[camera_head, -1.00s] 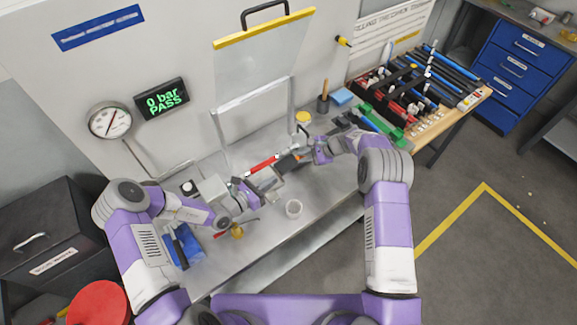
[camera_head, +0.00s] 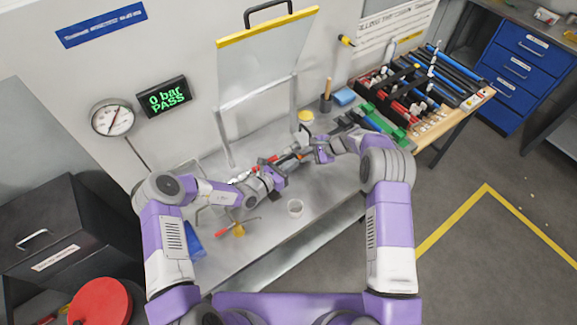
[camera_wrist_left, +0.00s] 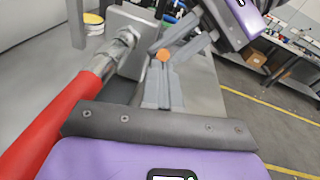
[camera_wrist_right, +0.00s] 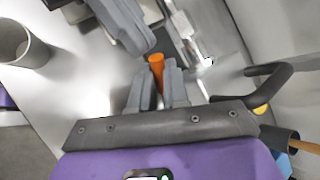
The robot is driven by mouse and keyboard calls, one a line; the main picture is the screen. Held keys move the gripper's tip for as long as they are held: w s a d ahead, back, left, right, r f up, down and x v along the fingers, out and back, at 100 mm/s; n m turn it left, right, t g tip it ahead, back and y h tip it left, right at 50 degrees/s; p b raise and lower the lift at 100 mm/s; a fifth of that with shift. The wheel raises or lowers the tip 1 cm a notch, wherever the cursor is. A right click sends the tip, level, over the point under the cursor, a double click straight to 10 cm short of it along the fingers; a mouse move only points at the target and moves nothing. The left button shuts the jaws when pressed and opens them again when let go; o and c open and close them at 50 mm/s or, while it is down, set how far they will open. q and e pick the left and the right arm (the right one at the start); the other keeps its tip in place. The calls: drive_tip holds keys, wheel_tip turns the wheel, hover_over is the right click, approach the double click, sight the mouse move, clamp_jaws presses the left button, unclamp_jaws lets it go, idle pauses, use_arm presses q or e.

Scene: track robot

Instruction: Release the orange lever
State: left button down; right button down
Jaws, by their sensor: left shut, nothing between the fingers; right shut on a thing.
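The orange lever (camera_head: 297,154) is small in the head view, beside the clamp fixture on the bench. In the right wrist view its orange end (camera_wrist_right: 156,63) sits between my right gripper's fingers (camera_wrist_right: 158,75), which are shut on it. My right gripper (camera_head: 309,153) reaches in from the right. My left gripper (camera_head: 282,167) is shut and empty, close beside the lever. In the left wrist view the orange end (camera_wrist_left: 163,54) shows just beyond my left fingertips (camera_wrist_left: 160,72). The lever's lower part is hidden.
A red hose (camera_wrist_left: 50,120) with a metal fitting runs beside my left gripper. The clear shield (camera_head: 262,75) is above the bench. The display (camera_head: 165,97) reads 0 bar PASS. A tool rack (camera_head: 425,90) stands at the right.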

use_arm(q)
drive_tip(key=shift+r, duration=0.1)
drive_tip(key=shift+w+d+r, duration=0.4)
drive_tip(key=shift+d+r, duration=0.05)
drive_tip(key=shift+r, duration=0.1)
use_arm(e)
drive_tip(key=shift+a, duration=0.1)
drive_tip(key=c, duration=1.1)
unclamp_jaws()
drive_tip(key=shift+s, duration=0.2)
